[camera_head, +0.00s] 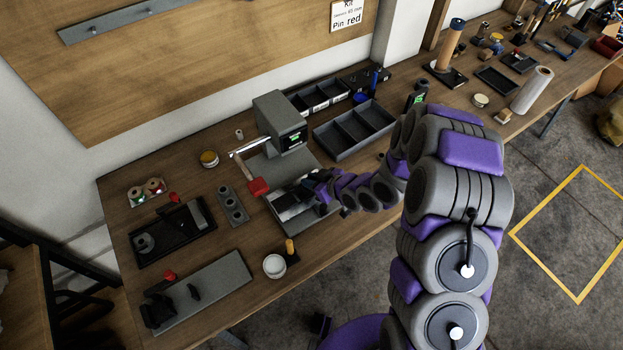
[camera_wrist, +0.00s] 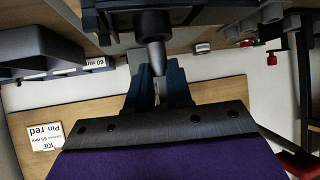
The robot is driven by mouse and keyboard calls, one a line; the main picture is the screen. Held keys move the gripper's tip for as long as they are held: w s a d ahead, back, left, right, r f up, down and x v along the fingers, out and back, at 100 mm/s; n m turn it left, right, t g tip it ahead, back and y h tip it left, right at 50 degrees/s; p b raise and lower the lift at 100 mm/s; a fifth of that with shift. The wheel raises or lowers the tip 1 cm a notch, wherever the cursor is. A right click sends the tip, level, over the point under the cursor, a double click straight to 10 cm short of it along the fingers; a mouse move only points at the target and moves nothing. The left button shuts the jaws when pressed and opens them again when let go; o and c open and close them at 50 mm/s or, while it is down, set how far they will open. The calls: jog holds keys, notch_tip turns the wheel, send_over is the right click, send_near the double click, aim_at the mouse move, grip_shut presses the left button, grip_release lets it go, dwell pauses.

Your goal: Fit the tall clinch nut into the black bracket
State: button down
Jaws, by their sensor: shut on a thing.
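In the head view my gripper (camera_head: 316,188) is at the right side of the press bed (camera_head: 311,223), low over the dark parts there. In the wrist view my gripper (camera_wrist: 158,74) has its two dark blue fingers around the narrow end of a grey tapered piece (camera_wrist: 152,26). I cannot tell whether this piece is the tall clinch nut. A dark bar-like part lies behind it at the top of the wrist view. I cannot make out the black bracket for sure. A dark and light part (camera_head: 291,208) on the press bed is partly hidden by my gripper.
The press (camera_head: 280,118) has a red-knobbed lever (camera_head: 258,187) close to my gripper. A divided tray (camera_head: 354,131) stands to its right. The front right bench edge is clear.

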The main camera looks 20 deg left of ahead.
jog(key=shift+f, duration=0.85)
jog(key=c, duration=0.9)
grip_release()
jog(key=shift+c, duration=0.2)
jog(key=p+v, duration=0.4)
jog(key=v, duration=1.3)
jog(key=shift+p, duration=0.3)
jog(key=shift+d, duration=0.15)
